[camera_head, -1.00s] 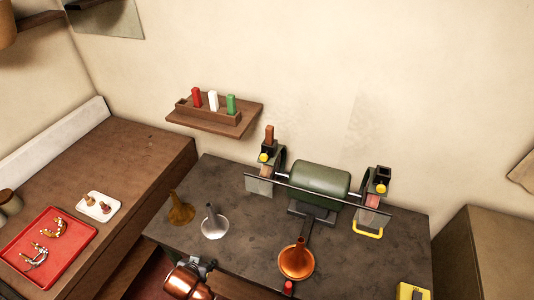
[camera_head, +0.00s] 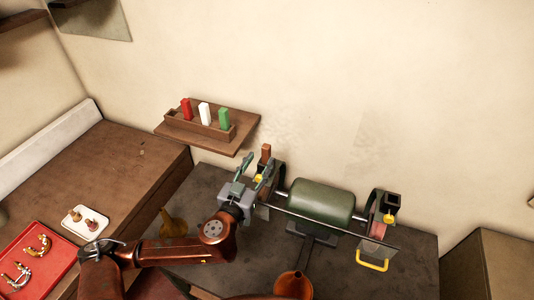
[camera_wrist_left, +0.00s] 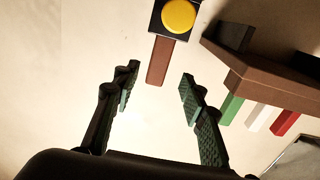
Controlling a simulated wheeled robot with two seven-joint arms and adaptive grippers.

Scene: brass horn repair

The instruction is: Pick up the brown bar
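The brown bar (camera_head: 266,151) stands upright at the left end of the green grinder, its top showing above the left wheel guard. In the left wrist view the bar (camera_wrist_left: 160,62) sticks out of a dark square holder with a yellow knob (camera_wrist_left: 179,15). My left gripper (camera_head: 254,168) is close to the bar in the head view. In the wrist view the left gripper (camera_wrist_left: 158,90) is open, with its two green-padded fingers apart and nothing between them; the bar's end lies beyond the fingertips. My right gripper is not in view.
A wall shelf (camera_head: 244,140) holds a wooden rack with red, white and green bars (camera_head: 204,114). The green grinder (camera_head: 320,200) has a second holder at right. An orange-copper funnel (camera_head: 293,285) stands in front. A red tray (camera_head: 40,250) lies on the left bench.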

